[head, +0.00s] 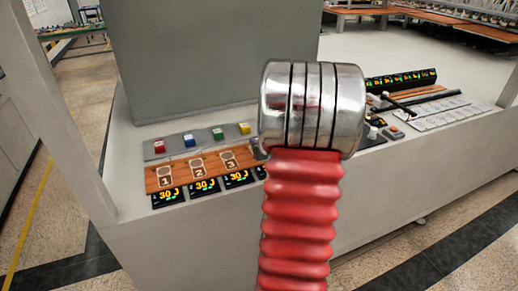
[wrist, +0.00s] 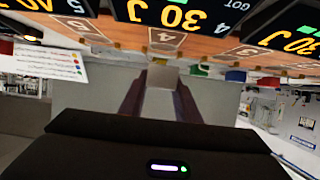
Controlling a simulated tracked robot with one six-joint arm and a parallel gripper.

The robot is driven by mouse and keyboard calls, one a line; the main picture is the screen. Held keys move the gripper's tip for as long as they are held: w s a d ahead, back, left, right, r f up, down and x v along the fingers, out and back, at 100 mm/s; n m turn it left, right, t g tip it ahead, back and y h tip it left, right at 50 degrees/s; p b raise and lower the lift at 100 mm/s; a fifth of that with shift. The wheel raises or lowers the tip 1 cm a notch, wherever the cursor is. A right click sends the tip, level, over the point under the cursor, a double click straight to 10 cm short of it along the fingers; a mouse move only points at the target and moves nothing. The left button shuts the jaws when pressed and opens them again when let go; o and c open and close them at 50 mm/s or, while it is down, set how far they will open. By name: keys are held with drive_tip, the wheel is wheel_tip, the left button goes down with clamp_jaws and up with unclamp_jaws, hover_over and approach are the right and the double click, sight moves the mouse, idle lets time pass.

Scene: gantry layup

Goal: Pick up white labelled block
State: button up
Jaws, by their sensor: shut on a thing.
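In the wrist view, my gripper (wrist: 162,88) has its two dark reddish fingers closed on a small pale block (wrist: 163,76), which looks like the white labelled block. Its label cannot be made out. The block is in front of the wooden strip (wrist: 200,47) with numbered places; whether it touches anything below is unclear. In the head view, my chrome and red arm hides most of the gripper and the block.
Red (head: 160,143), blue (head: 190,140), green (head: 217,134) and yellow (head: 244,128) blocks stand on a grey strip behind the numbered wooden strip (head: 182,174). Displays (head: 203,187) reading 30 line the front. A black rod (head: 402,105) and white tiles lie at right.

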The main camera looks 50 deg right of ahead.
wheel_tip(320, 180, up, 6)
drive_tip(key=shift+r, duration=0.15)
idle(0.6)
